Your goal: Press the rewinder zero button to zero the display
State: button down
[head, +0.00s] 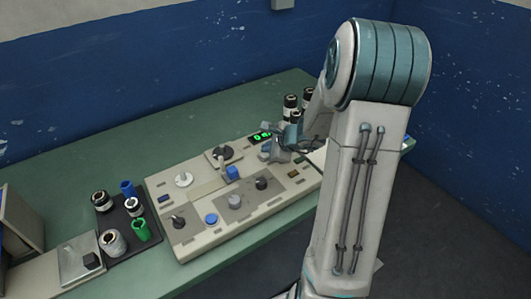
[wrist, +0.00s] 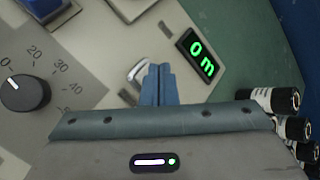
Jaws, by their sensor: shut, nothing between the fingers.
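The rewinder display (wrist: 200,55) is a small black panel with green characters reading "0 m" in the wrist view. In the head view the lit display (head: 260,136) sits at the back right of the beige control panel (head: 196,243). My gripper (wrist: 158,72) is shut and empty, its blue fingertips together over the panel, left of the display and beside a small metal lever (wrist: 137,69). In the head view my gripper (head: 281,152) is low at the panel's right part. I cannot make out the zero button; the fingers may hide it. Contact at the fingertips cannot be told.
A dial (wrist: 24,90) with a numbered scale is at left in the wrist view. Dark rolls (wrist: 276,99) stand at the right. A black tray (head: 124,244) with rolls and coloured cups lies left of the panel. The green table (head: 110,150) is clear behind.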

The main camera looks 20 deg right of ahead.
jog(key=shift+r, duration=0.3)
jog(key=shift+r+p, duration=1.85)
jog(key=shift+r, duration=0.6)
